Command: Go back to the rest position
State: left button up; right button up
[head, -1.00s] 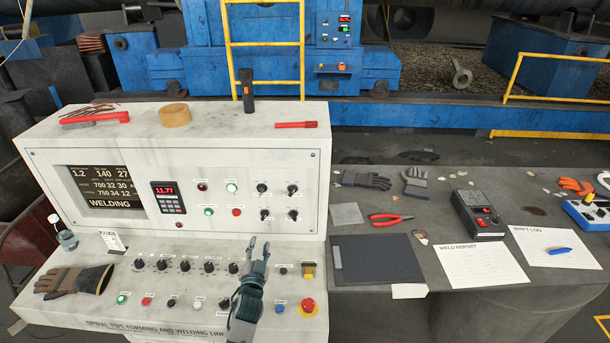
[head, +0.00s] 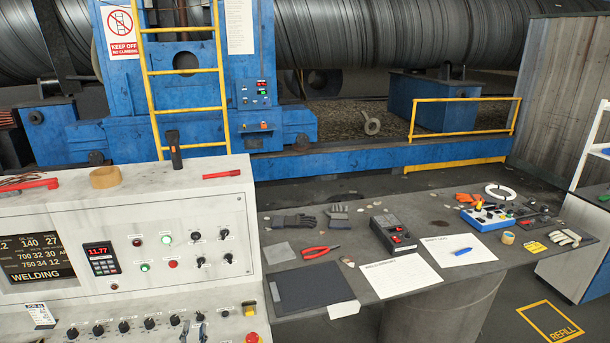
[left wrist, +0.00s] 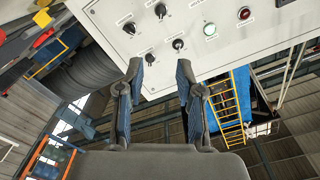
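My left gripper (head: 193,328) shows only by its fingertips at the bottom edge of the head view, in front of the white control console (head: 215,190). In the left wrist view the left gripper (left wrist: 159,70) has its two dark, blue-padded fingers apart with nothing between them. The console's panel with black knobs (left wrist: 178,44) and a green button (left wrist: 210,31) lies beyond the fingertips. My right gripper is not in either view.
A grey table (head: 420,308) right of the console holds a dark pad (head: 308,287), red pliers (head: 318,252), gloves (head: 292,221), a meter (head: 392,235) and papers. Behind stand a yellow ladder (head: 183,73) and blue machinery (head: 350,140).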

pick_arm(q)
jog(key=s+d+f+n+g+h, duration=0.15)
jog(key=s+f+g, duration=0.25)
jog(key=s+f, duration=0.5)
jog(key=s+d+f+g+h, duration=0.1)
jog(key=s+d+f+g, duration=0.25)
jog(key=s+f, duration=0.55)
jog(key=s+d+f+g+h, duration=0.1)
jog(key=s+d+g, duration=0.2)
jog(key=s, duration=0.8)
jog(key=s+d+f+g+h, duration=0.15)
jog(key=s+g, duration=0.25)
jog(key=s, duration=0.7)
notch_tip(320, 180, down, 26)
jog(key=s, duration=0.1)
jog(key=s+a+f+g, duration=0.2)
jog(key=s+f, duration=1.4)
jog(key=s, duration=0.1)
jog(key=shift+s+a+y, duration=0.15)
jog(key=shift+s+y, duration=0.15)
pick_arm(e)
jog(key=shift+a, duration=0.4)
pick_arm(q)
jog(key=shift+f+m, duration=0.1)
jog(key=shift+m, duration=0.15)
